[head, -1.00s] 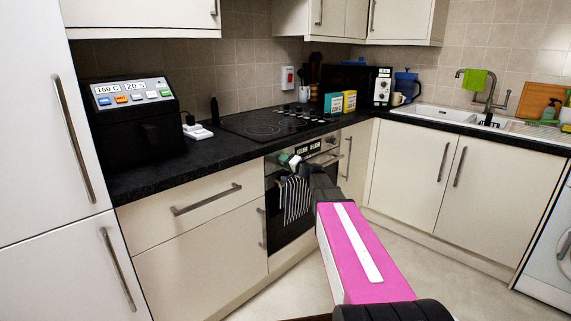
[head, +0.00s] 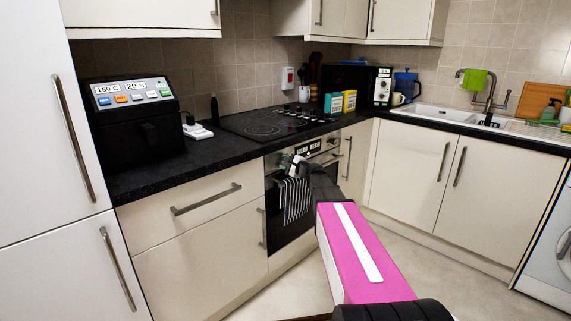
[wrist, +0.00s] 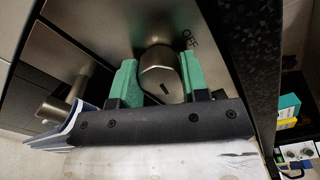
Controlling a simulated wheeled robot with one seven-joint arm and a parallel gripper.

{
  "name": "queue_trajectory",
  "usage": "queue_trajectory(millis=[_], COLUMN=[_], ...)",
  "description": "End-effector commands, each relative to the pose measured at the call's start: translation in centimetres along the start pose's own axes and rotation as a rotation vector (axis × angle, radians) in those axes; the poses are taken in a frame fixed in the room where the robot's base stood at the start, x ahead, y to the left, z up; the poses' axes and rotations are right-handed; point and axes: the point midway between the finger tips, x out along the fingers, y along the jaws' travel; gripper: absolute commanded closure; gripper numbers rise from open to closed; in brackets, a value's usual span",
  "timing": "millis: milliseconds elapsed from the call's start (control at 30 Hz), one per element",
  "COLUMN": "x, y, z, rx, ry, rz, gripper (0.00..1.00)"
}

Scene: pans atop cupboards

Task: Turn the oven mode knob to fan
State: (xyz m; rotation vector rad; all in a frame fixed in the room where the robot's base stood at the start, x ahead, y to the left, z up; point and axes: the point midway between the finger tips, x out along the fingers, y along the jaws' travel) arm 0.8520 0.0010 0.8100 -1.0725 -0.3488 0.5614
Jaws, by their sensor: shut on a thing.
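The oven mode knob (wrist: 158,72) is a round metal knob on the oven's steel front panel, seen close up in the wrist view. A small dark mark shows on its face, and an "OFF" label (wrist: 187,40) is printed beside it. My gripper (wrist: 161,78) has its green fingers on either side of the knob and is shut on it. In the head view, my gripper (head: 297,166) is at the oven panel, and my arm and gripper hide the knob. The oven (head: 274,212) is below the hob, with its door shut.
A striped towel (head: 294,200) hangs on the oven door, below my gripper. The oven handle (wrist: 57,106) is at the left in the wrist view. The black worktop edge (wrist: 248,60) runs close on the right there. Open floor (head: 440,255) lies to the right.

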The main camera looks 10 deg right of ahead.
Motion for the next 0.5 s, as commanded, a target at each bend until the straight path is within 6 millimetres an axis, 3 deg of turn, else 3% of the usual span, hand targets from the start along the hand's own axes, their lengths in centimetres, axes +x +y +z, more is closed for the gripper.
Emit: queue_trajectory(millis=[500], x=[-0.06], y=[0.1], z=[-0.05], rx=[0.262], ry=[0.001], rz=[0.001], gripper=[0.82])
